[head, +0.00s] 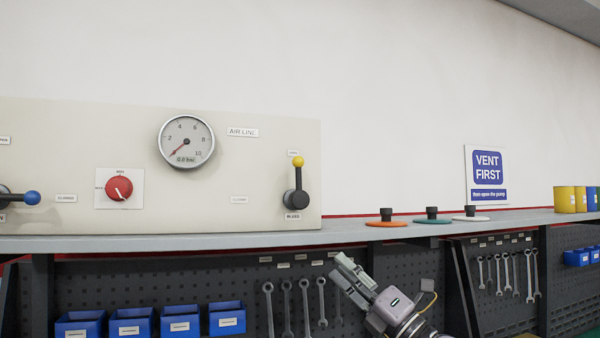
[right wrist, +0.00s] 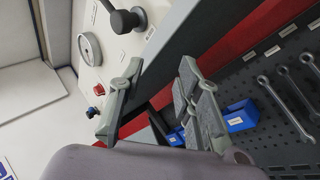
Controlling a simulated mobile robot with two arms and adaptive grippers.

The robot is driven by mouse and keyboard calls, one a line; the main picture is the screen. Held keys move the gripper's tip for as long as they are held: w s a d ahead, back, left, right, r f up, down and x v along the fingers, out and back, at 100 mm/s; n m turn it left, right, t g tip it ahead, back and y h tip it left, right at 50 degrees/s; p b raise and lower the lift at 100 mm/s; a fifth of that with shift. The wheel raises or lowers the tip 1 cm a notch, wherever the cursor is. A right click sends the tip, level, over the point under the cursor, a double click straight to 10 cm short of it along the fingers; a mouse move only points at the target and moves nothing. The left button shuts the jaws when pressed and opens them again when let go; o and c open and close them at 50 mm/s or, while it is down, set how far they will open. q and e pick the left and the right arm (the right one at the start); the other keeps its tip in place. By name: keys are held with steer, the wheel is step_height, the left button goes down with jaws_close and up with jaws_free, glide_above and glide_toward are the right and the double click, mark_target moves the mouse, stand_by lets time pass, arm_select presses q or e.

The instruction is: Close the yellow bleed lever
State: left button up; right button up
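The bleed lever (head: 298,178) is on the cream panel, with a yellow ball knob on a black arm. The arm points straight up from its round black hub above the "BLEED" label. In the right wrist view the black hub and part of the arm (right wrist: 127,19) show at the top edge; the yellow knob is out of view. My right gripper (head: 345,275) is below the bench edge, to the lower right of the lever and apart from it. In the right wrist view its fingers (right wrist: 158,88) are spread with nothing held between them. My left gripper is not in view.
The panel also carries a gauge (head: 187,141) reading 0.0 bar, a red knob (head: 119,188) and a blue-tipped lever (head: 30,198). The grey bench edge (head: 200,242) runs below the panel. Orange, teal and white discs (head: 387,222) stand right. Wrenches and blue bins (head: 227,318) hang below.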

step_height(320, 180, up, 12)
steer(key=s+n+g+y, duration=0.1)
steer(key=s+n+g, duration=0.2)
steer(key=n+g, duration=0.5)
steer(key=n+t+h, duration=0.2)
steer(key=n+h, duration=0.2)
steer(key=n, duration=0.1)
glide_toward(299, 168)
steer(key=p+x, duration=0.4)
steer(key=x, duration=0.1)
steer(key=p+x, duration=0.4)
steer(key=p, duration=0.1)
steer(key=shift+w+a+f+p, duration=0.15)
steer(key=shift+w+f+p, duration=0.15)
steer(key=shift+w, duration=0.1)
steer(key=shift+w+a, duration=0.25)
steer(key=shift+a, duration=0.05)
steer(key=shift+f, duration=0.1)
steer(key=shift+c, duration=0.3)
jaws_close()
